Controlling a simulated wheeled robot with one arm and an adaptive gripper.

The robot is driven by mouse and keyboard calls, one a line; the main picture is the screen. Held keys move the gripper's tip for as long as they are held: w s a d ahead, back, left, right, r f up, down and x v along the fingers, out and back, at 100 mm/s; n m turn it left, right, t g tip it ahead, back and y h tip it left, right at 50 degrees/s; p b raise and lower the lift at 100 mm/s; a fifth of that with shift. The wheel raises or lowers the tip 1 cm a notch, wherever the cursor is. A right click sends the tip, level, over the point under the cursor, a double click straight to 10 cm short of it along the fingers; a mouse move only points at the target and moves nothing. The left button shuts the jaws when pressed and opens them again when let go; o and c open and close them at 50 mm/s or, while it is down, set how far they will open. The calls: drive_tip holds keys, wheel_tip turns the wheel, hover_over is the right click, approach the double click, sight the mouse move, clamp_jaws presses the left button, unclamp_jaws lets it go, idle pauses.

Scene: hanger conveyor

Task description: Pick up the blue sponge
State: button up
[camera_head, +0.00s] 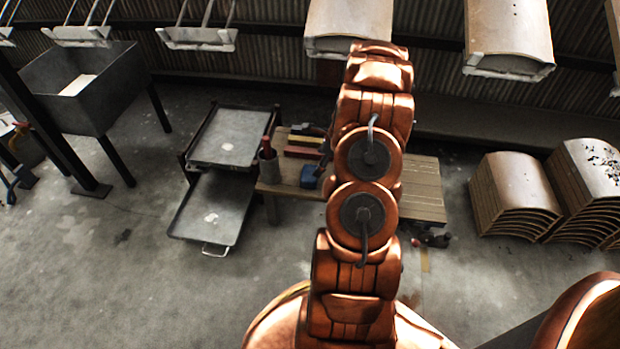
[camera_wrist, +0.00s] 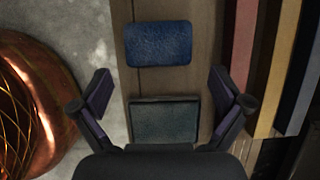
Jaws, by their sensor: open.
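The blue sponge (camera_wrist: 158,43) lies flat on a brown wooden surface (camera_wrist: 120,75) at the top middle of the wrist view. In the head view, a blue block that looks like it (camera_head: 310,176) sits on the wooden table (camera_head: 272,188), left of my arm. My gripper (camera_wrist: 161,90) is open and empty, its two fingers spread wide above the wood. A dark green-grey pad (camera_wrist: 165,120) lies between and below the fingers. The blue sponge is beyond the fingertips in the wrist view, apart from both. My arm hides the gripper in the head view.
Red, tan and blue-grey bars (camera_wrist: 275,65) lie right of the gripper. A dark cup (camera_head: 268,163) with something red stands on the table's left end. A metal tray cart (camera_head: 228,137) stands left of it. Stacked curved panels (camera_head: 515,190) stand at the right. Open floor lies in front.

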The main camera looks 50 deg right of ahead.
sight(310, 173)
drive_tip(key=shift+w+a+b+x, duration=0.15)
drive_tip(key=shift+b+x, duration=0.65)
drive_tip(key=shift+x, duration=0.9)
drive_tip(key=shift+w+a+b+x, duration=0.15)
drive_tip(key=shift+b+x, duration=0.6)
drive_tip(key=shift+x, duration=0.9)
drive_tip(key=shift+r, duration=0.2)
drive_tip(key=shift+c, duration=0.2)
drive_tip(key=c, duration=0.6)
drive_tip(key=shift+o, duration=0.2)
drive_tip(key=shift+r+p, duration=0.35)
drive_tip(key=shift+r, duration=0.15)
wheel_tip(310, 173, up, 3)
drive_tip(key=shift+s+p, duration=0.1)
drive_tip(key=shift+p, duration=0.8)
drive_tip(key=s+a+r+p, duration=0.1)
drive_tip(key=s+a+p, duration=0.2)
drive_tip(key=s+a, duration=0.7)
drive_tip(key=shift+a, duration=1.1)
drive_tip(key=shift+s, duration=0.1)
